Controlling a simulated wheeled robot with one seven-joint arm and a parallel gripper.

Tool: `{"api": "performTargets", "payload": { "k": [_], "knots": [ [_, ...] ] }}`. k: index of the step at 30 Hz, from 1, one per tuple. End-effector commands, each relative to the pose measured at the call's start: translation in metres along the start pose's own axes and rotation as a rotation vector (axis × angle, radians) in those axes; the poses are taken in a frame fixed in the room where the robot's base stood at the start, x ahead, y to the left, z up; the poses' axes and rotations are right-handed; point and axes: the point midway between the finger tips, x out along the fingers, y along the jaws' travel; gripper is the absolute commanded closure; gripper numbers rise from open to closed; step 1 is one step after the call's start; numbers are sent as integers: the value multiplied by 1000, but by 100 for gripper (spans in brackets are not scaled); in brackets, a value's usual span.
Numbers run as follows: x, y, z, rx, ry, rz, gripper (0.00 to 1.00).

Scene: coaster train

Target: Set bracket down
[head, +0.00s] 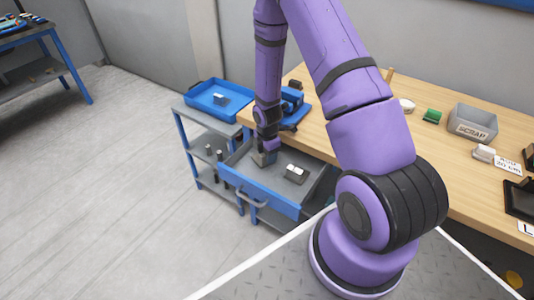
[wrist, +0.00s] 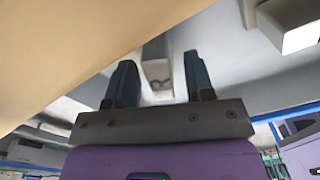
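My gripper (head: 264,150) points down into the grey drawer (head: 238,172) of the blue cart in the head view. A small grey piece, apparently the bracket (head: 262,159), is at the fingertips, low over or on the drawer floor. In the wrist view my two dark fingers (wrist: 161,82) stand apart. The grey bracket (wrist: 157,68) shows between them, with a narrow gap visible on each side. A round shape shows near its lower end. Whether it rests fully on the drawer floor is hard to see.
A pale block on a dark base (head: 296,173) lies in the drawer to the right; a pale block also shows in the wrist view (wrist: 290,25). A blue tray (head: 203,101) is on the cart top. The wooden bench (head: 315,135) borders the drawer, with a scrap bin (head: 472,122) farther right.

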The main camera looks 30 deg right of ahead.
Motion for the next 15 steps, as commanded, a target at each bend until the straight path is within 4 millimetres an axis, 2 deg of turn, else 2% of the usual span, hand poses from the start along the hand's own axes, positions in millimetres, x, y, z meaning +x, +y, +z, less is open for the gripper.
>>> {"api": "performTargets", "payload": {
  "k": [8,15],
  "knots": [
    [-7,0,0,0,0,1,51],
    [-38,1,0,1,0,3,51]
  ]
}}
